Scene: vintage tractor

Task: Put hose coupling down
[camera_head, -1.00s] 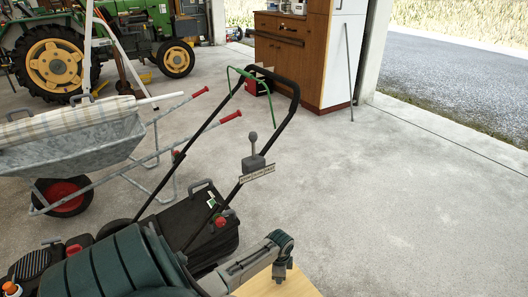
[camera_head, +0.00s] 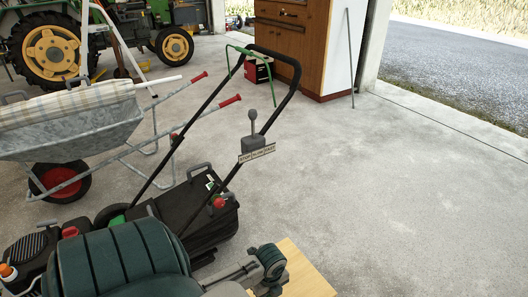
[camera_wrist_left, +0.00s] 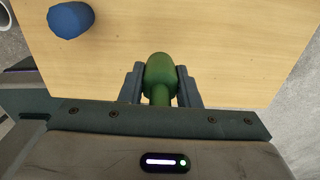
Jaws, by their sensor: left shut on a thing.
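The hose coupling (camera_wrist_left: 160,76) is a green, rounded piece with a narrower neck. In the left wrist view it sits between the two fingers of my left gripper (camera_wrist_left: 160,84), which is shut on it. Behind it is the pale wooden tabletop (camera_wrist_left: 225,50); I cannot tell whether the coupling touches the wood. In the head view a corner of the tabletop (camera_head: 302,272) shows at the bottom, beside my left arm. My left fingers and the coupling are hidden there. My right gripper is in neither view.
A blue rounded object (camera_wrist_left: 71,20) lies on the tabletop at the upper left of the wrist view. A lawnmower (camera_head: 195,215) and a wheelbarrow (camera_head: 65,135) stand beyond my arm. The concrete floor (camera_head: 400,190) to the right is clear.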

